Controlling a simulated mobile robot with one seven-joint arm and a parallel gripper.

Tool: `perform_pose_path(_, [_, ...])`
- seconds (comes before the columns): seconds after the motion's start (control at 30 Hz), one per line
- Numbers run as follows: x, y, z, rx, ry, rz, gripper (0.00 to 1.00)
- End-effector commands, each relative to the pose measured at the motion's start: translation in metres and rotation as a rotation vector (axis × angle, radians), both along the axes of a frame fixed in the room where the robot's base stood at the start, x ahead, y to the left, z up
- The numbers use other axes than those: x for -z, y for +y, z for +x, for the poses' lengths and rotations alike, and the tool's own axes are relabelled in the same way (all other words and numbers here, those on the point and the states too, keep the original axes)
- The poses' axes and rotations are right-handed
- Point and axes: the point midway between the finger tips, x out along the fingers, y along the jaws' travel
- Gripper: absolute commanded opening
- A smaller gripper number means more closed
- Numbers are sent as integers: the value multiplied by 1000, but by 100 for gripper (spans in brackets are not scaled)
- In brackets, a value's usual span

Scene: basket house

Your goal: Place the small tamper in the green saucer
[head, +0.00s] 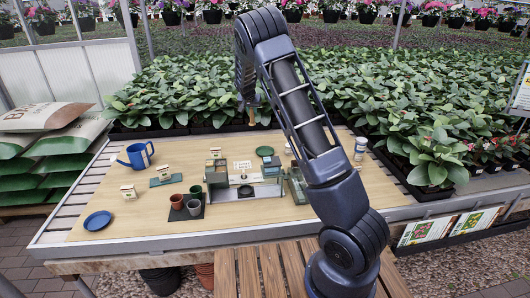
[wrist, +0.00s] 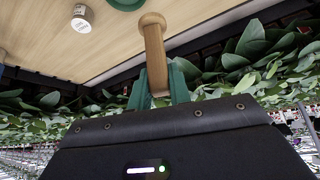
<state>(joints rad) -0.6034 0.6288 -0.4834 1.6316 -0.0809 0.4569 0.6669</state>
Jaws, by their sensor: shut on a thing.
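My gripper (wrist: 157,88) is shut on the small tamper (wrist: 153,50), a light wooden piece with a rounded end, in the wrist view. In the head view the tamper (head: 252,117) hangs below my gripper (head: 247,101), raised above the far side of the wooden board. The green saucer (head: 264,151) lies on the board near its back edge, below the tamper in the picture and apart from it. In the wrist view only part of the saucer (wrist: 126,4) shows at the top edge, beyond the tamper's rounded end. The saucer shows no object in it in the head view.
A grey stand (head: 243,178) is in front of the saucer. A white-lidded jar (head: 360,149) is to the right. Leafy plants (head: 200,90) border the back.

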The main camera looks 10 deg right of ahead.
Motion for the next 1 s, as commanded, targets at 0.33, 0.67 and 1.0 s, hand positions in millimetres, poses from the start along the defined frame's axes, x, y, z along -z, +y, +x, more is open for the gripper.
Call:
perform_pose_path(0.33, [-2, -68, 20, 57, -2, 2, 0])
perform_pose_path(0.67, [49, -72, 21, 60, 2, 0, 0])
perform_pose_path(1.0, [122, -73, 21, 60, 1, 0, 0])
